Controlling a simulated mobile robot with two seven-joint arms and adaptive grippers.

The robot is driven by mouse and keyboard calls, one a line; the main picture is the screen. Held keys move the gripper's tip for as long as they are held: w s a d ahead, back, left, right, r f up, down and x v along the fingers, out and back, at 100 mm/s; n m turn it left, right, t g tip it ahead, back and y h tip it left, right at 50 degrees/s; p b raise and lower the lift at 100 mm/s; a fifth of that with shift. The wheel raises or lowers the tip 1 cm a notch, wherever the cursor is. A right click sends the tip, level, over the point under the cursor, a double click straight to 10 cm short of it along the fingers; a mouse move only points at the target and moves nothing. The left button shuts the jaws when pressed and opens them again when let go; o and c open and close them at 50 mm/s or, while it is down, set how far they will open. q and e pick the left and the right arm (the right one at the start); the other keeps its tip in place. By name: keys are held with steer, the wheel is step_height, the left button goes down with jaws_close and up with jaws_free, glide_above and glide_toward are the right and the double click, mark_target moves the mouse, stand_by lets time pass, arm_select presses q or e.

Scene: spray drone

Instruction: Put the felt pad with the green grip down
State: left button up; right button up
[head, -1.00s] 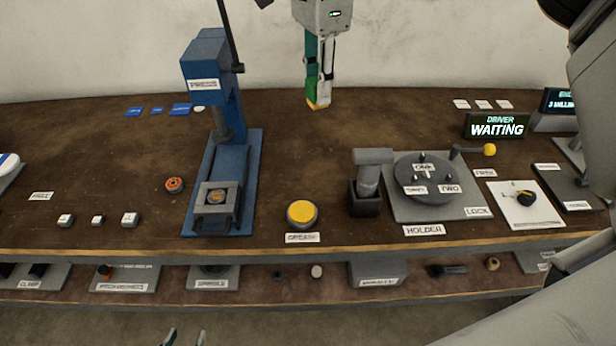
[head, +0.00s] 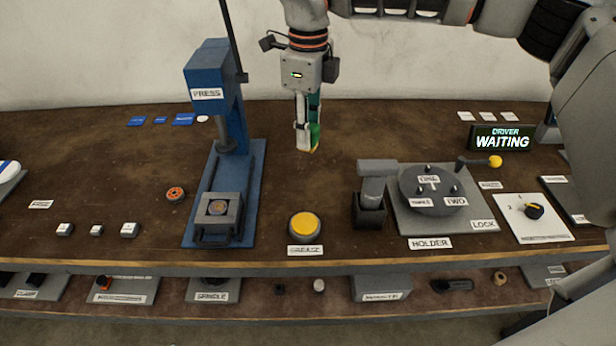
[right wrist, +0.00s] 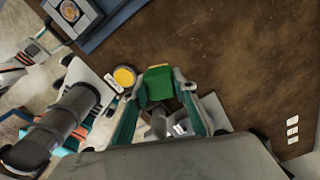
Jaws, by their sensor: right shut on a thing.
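My right gripper (head: 308,146) is shut on the felt pad with the green grip (head: 315,134) and points down above the back middle of the bench. The green grip is partly hidden by the fingers in the head view; a small yellowish edge shows at its lower end. In the right wrist view the green grip (right wrist: 158,83) sits between the two fingertips. I cannot tell whether the pad touches the bench. My left gripper is out of the head view; what looks like it (right wrist: 42,45) shows at the left of the right wrist view, its jaws unclear.
The blue press (head: 222,165) stands left of the gripper. The yellow grease pad (head: 305,225) lies nearer the front edge. The holder's round turntable (head: 430,190) is to the right, with the driver sign (head: 501,142) behind. Bare bench surrounds the spot under the gripper.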

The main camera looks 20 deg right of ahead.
step_height(320, 180, down, 13)
steer(key=shift+r, duration=0.1)
stand_by(0.4)
steer(key=o, duration=1.1)
steer(key=shift+c, duration=0.2)
step_height(320, 180, up, 12)
steer(key=shift+r, duration=0.1)
